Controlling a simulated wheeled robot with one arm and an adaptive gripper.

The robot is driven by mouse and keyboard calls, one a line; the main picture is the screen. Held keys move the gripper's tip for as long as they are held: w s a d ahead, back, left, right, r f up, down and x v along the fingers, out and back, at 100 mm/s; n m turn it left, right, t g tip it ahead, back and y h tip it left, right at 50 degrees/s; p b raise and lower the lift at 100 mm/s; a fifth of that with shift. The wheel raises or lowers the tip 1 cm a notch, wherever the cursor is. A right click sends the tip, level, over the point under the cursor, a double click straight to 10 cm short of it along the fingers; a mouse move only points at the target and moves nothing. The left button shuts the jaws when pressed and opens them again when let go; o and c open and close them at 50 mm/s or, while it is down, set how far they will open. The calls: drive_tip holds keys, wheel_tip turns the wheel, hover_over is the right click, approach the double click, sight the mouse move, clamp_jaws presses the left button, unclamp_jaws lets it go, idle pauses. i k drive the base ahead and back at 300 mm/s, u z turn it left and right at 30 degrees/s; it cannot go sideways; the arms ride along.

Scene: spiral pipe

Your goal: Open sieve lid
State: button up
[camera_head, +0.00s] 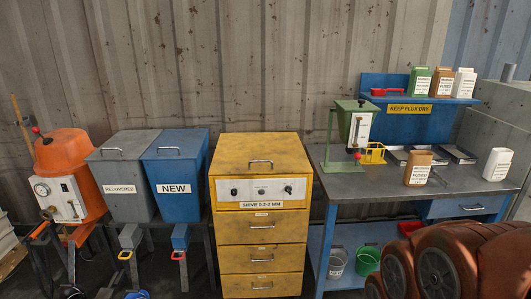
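The yellow sieve cabinet (262,250) stands upright on the floor at the middle of the head view. Its lid (258,150) lies flat and shut on top, with a metal bar handle (261,163) near the front edge. Below the lid is a pale control panel (262,190) with knobs, then a "SIEVE 0.2-2 MM" label and several drawers with handles. The reddish-brown, dark-ringed shapes at the bottom right appear to be my folded arm. My gripper cannot be made out in this view.
Left of the sieve stand a grey "RECOVERED" bin (124,175), a blue "NEW" bin (175,172) and an orange machine (66,170). To the right is a workbench (365,185) with a green hopper (355,125) and several flux containers. A corrugated wall is behind.

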sight(236, 154)
drive_tip(key=k, duration=0.55)
drive_tip(key=u, duration=0.75)
drive_tip(key=i, duration=1.35)
